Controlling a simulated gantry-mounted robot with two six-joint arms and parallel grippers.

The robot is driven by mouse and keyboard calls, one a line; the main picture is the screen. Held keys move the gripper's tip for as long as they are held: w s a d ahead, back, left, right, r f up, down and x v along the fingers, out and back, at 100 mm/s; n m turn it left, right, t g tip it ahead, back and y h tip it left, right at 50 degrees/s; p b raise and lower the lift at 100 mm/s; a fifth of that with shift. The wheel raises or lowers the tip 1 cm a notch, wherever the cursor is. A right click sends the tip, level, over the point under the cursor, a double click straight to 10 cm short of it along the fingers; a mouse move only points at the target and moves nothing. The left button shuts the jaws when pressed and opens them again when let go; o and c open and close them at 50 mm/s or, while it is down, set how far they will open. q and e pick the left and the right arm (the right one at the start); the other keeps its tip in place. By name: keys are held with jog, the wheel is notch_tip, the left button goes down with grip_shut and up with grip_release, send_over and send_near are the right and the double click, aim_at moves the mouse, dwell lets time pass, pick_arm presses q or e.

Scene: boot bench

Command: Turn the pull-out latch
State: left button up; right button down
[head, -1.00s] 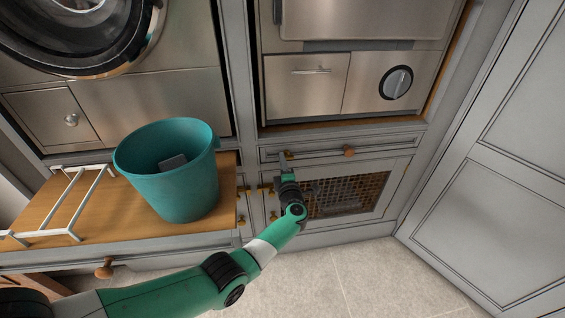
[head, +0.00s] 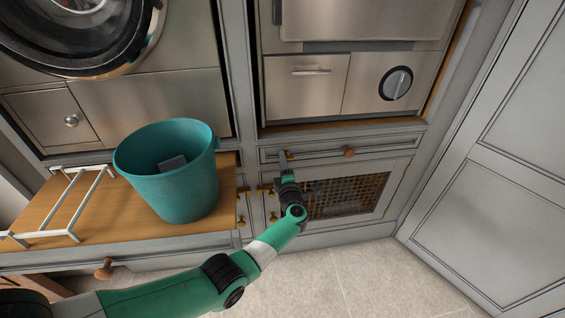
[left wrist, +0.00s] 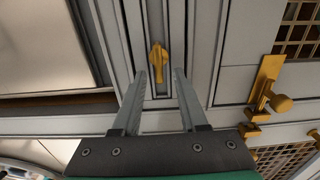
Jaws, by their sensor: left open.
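A brass turn latch (left wrist: 158,62) is on the narrow grey drawer front, near its end. In the left wrist view it lies in the gap between my left gripper's fingertips (left wrist: 164,76), with space on both sides. The fingers are open and hold nothing; contact with the latch cannot be seen. In the head view my left gripper (head: 287,157) is at the left end of the narrow drawer (head: 375,145) under the steel appliance, and mostly hides the latch there. My right gripper is not in view.
A mesh-fronted door (head: 350,195) is below the drawer, with a brass knob latch (left wrist: 268,90) beside it. A teal bucket (head: 172,180) and a white rack (head: 82,200) stand on the wooden pull-out shelf (head: 110,220) at left. The floor in front is clear.

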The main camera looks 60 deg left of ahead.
pick_arm(q)
jog(key=p+v, duration=0.4)
jog(key=v, duration=0.7)
jog(key=shift+d+p, duration=0.25)
jog(key=shift+p, duration=0.05)
